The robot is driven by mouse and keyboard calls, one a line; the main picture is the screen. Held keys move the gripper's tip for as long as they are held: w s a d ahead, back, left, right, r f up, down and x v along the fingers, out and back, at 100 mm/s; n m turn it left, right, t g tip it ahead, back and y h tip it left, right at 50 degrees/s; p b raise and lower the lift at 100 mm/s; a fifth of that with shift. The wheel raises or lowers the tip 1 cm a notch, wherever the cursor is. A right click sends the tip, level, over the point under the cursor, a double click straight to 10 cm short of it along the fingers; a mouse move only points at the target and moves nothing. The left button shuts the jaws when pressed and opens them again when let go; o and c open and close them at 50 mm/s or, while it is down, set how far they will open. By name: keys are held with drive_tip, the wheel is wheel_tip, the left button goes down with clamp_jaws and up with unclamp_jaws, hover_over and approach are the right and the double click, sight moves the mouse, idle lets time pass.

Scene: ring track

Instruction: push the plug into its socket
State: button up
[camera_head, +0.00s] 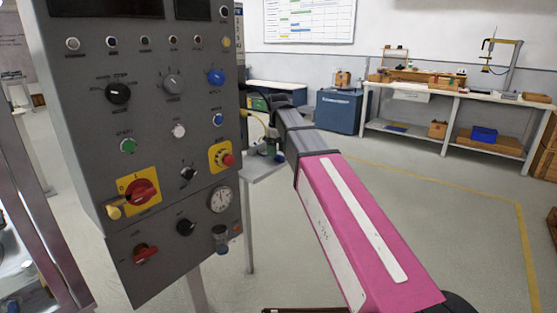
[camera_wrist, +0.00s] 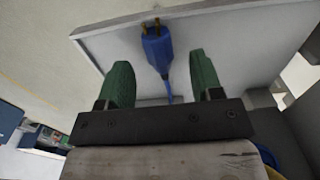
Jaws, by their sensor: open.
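The blue plug (camera_wrist: 158,50) lies on a pale grey tabletop (camera_wrist: 105,45) in the wrist view, with two brass pins pointing away from my gripper. Its blue cable runs back between my fingers. My gripper (camera_wrist: 159,64) has two green fingers, spread apart, one on each side of the plug with gaps on both sides. The plug's body sits level with and a little beyond the fingertips. In the head view my gripper is small, over the small table (camera_head: 262,166) beside the control panel; the plug cannot be made out there. I cannot identify a socket in either view.
A grey control panel (camera_head: 165,215) with knobs and switches stands close on the left. A workbench (camera_head: 455,97) and a blue cabinet (camera_head: 340,110) stand at the back. The floor (camera_head: 440,195) right of my arm is open, with a yellow line.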

drive_tip(key=shift+f, duration=1.35)
drive_tip(key=c, duration=1.1)
drive_tip(key=shift+r, duration=0.1)
wheel_tip(320, 180, up, 10)
drive_tip(key=shift+f, duration=0.1)
